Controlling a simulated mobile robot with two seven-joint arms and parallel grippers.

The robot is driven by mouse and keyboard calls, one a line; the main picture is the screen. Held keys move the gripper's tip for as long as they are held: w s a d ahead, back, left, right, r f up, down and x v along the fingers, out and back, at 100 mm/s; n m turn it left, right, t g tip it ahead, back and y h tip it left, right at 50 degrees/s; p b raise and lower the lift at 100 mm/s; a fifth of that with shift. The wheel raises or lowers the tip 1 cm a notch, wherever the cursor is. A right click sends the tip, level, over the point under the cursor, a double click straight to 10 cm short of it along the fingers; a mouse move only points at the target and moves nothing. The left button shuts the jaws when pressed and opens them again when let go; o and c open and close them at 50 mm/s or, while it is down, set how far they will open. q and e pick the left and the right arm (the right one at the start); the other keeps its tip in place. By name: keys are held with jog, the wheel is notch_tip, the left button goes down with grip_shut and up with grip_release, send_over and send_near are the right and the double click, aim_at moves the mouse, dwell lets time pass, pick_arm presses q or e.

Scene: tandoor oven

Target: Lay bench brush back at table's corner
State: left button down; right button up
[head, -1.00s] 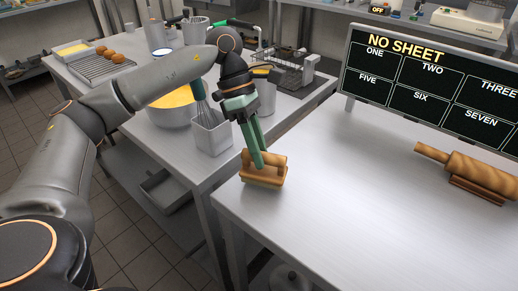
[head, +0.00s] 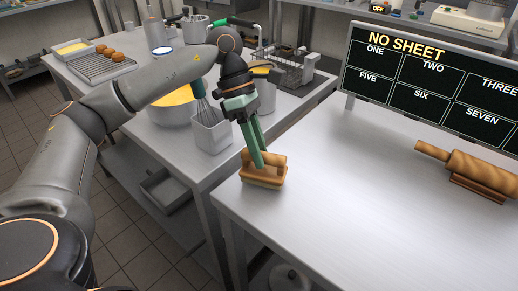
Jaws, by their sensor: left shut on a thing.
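The bench brush (head: 264,178) is a wooden block with a paler underside, at the near left corner of the bare steel table (head: 345,190). It appears to rest on the tabletop. My left gripper (head: 255,160) reaches down from above with green fingers and is shut on the brush. The fingertips hide part of the brush's top. My right gripper is not in view.
A rolling pin (head: 475,172) lies on a wooden rest at the right. A black menu board (head: 430,85) stands along the table's back. Left, another table holds a steel container with a whisk (head: 210,130) and a yellow-filled bowl (head: 172,108). The table's middle is clear.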

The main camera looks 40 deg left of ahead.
pick_arm(q)
jog(key=shift+f, duration=0.35)
grip_release()
dwell(0.5)
dwell(0.4)
